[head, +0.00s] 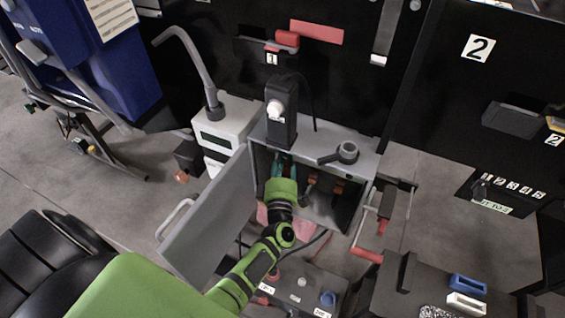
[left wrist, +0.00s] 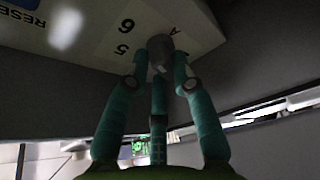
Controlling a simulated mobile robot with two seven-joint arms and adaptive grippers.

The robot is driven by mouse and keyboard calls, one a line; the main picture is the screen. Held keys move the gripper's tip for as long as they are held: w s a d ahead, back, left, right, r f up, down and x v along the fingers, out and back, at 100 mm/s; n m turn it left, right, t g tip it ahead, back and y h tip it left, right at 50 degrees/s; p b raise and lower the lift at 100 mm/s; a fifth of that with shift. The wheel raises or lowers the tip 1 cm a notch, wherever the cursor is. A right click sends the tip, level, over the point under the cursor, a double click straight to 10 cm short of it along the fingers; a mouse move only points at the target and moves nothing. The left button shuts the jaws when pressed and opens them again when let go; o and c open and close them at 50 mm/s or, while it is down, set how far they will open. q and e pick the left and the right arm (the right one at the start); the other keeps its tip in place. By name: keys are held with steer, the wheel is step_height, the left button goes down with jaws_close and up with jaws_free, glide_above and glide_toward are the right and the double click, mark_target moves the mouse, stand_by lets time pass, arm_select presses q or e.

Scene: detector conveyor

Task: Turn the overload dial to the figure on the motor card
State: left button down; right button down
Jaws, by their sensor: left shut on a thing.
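My left gripper (head: 282,166) reaches into the open grey cabinet (head: 367,163) in the head view. In the left wrist view its teal fingers (left wrist: 160,62) are shut on a small round grey dial (left wrist: 160,46). The dial sits on a white unit (left wrist: 85,38) with the figures 5 and 6 and a letter A printed beside it. Part of a blue patch with the letters RESE shows at the left of that unit. The dial's pointer setting cannot be read. The dial is hidden in the head view. I cannot make out the motor card. My right gripper is not in view.
The cabinet door (head: 210,212) stands open on the left, close to my left arm.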

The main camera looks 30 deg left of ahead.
arm_select(q)
steer(key=m+b, duration=0.1)
steer(key=m+t, duration=0.1)
steer(key=m, duration=0.1)
steer(key=m+t+h+b, duration=0.1)
steer(key=m, duration=0.1)
steer(key=shift+f+b, duration=0.25)
steer(key=shift+b, duration=0.05)
steer(key=shift+m, duration=0.4)
steer(key=c, duration=1)
jaws_free()
steer(key=shift+c, duration=0.2)
steer(key=v, duration=1.2)
steer(key=shift+f, duration=0.1)
